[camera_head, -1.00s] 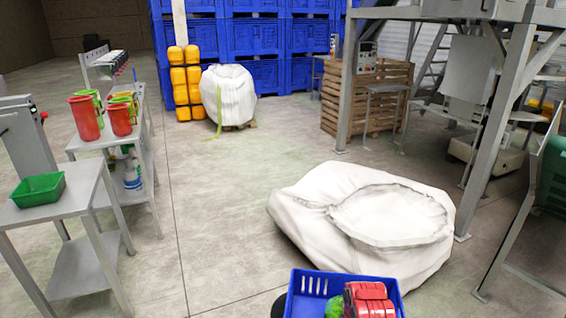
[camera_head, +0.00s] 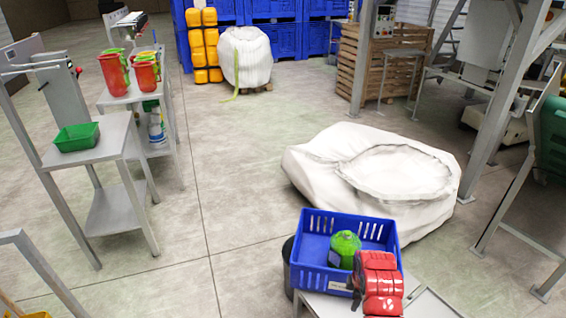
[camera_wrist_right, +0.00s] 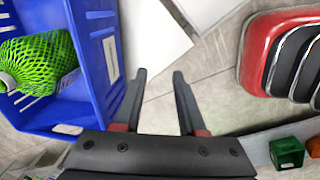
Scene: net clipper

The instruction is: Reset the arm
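My right arm shows in red at the lower right of the head view. My right gripper (camera_head: 357,298) is a small dark shape beside it, at the crate's near corner and mostly hidden. In the right wrist view the gripper (camera_wrist_right: 159,76) is open, with an empty gap between its two dark fingers. The blue crate (camera_head: 312,270) is close to the left of the fingers in the wrist view (camera_wrist_right: 98,45). A green netting roll (camera_head: 345,242) lies inside it and also shows in the wrist view (camera_wrist_right: 40,60). My left gripper is in neither view.
A large white sack (camera_head: 375,180) lies on the floor behind the crate. Metal tables on the left carry a green tray (camera_head: 76,137) and red jugs (camera_head: 146,75). A steel frame (camera_head: 505,100) stands at the right. The middle floor is clear.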

